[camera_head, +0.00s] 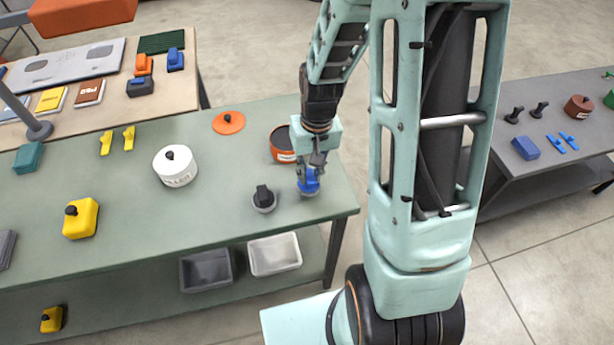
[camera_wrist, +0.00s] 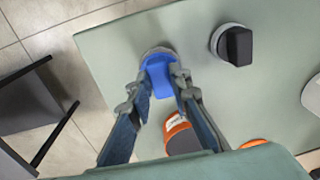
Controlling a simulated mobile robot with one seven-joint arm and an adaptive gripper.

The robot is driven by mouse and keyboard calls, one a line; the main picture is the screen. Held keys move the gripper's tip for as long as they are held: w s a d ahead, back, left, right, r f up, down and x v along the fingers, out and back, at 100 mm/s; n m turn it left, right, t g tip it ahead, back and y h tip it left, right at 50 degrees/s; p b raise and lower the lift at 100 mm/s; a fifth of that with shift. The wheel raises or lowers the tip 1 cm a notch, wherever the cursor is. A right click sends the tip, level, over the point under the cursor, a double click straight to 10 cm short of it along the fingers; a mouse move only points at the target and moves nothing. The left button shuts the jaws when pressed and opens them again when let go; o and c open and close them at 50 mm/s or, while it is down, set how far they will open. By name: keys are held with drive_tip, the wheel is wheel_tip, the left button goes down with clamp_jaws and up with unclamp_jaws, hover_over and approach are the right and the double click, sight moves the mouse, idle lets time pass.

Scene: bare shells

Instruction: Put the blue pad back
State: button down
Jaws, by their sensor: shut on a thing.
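The blue pad (camera_head: 309,185) has a blue grip on a round grey base and is near the right end of the green table (camera_head: 225,215). My gripper (camera_head: 311,168) comes down on it from above and is shut on its blue part. In the wrist view, the blue pad (camera_wrist: 160,74) sits between my two fingertips (camera_wrist: 161,88), with the grey base showing just beyond. I cannot tell whether the base touches the table. A similar grey disc with a black grip (camera_head: 264,199) stands to its left.
An orange-and-dark tin (camera_head: 283,147) stands close behind my gripper. A white lidded pot (camera_head: 175,167), an orange disc (camera_head: 228,122) and a yellow canister (camera_head: 80,218) are on the same table. Bins (camera_head: 274,254) sit on the shelf below. A grey table (camera_head: 545,175) stands at right.

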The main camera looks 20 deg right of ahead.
sight(313, 178)
wheel_tip(313, 178, down, 3)
drive_tip(key=shift+r+b, duration=0.15)
drive_tip(key=shift+b, duration=0.45)
drive_tip(key=shift+r, duration=0.1)
drive_tip(key=c, duration=1.8)
unclamp_jaws()
drive_tip(key=shift+o, duration=0.2)
wheel_tip(313, 178, up, 12)
drive_tip(key=shift+s+d, duration=0.15)
drive_tip(key=shift+d, duration=0.2)
